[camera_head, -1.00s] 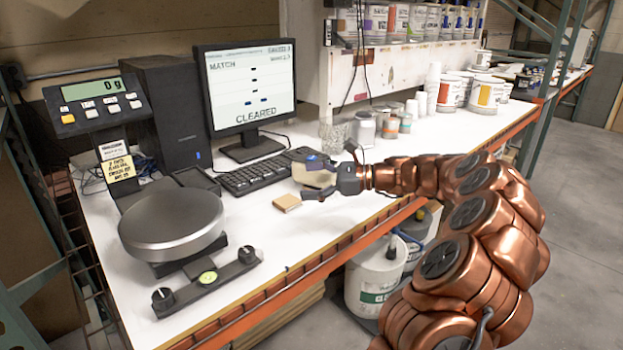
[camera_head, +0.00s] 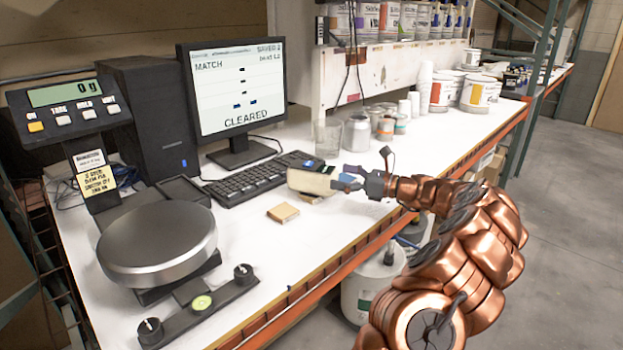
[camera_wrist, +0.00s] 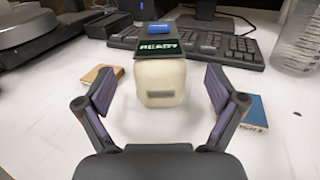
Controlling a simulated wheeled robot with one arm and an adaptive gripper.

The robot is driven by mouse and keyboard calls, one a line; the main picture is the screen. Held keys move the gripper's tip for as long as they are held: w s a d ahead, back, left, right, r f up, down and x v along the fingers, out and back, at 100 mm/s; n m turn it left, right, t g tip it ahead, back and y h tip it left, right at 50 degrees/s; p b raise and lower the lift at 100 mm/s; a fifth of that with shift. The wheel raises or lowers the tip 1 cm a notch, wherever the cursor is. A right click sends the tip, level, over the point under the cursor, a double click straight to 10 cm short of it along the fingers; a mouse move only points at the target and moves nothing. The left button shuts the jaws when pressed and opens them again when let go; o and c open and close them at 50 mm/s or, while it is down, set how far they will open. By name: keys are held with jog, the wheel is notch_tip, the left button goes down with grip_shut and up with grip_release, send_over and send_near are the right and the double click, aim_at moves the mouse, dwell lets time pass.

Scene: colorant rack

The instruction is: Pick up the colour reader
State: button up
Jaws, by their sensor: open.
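The colour reader (camera_wrist: 160,82) is a cream, rounded block with a dark screen reading "READY" and a blue button on top. In the wrist view it stands between the two open fingers of my gripper (camera_wrist: 160,92), with space on both sides. In the head view the colour reader (camera_head: 311,182) lies on the white bench in front of the keyboard. My gripper (camera_head: 348,181) is at its right end, low over the bench. The near finger hides part of that end in the head view.
A tan block (camera_head: 283,212) lies left of the reader, and a blue-topped block (camera_wrist: 255,112) lies to its right in the wrist view. The keyboard (camera_head: 262,178) and a glass beaker (camera_head: 327,138) stand behind. The scale (camera_head: 157,240) is at left.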

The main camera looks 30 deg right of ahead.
aim_at(319, 172)
jog(key=x, duration=0.6)
jog(key=shift+w+a+p, duration=0.25)
jog(key=shift+p, duration=0.15)
jog(key=shift+d, duration=0.1)
jog(key=shift+c, duration=0.3)
jog(key=c, duration=1.7)
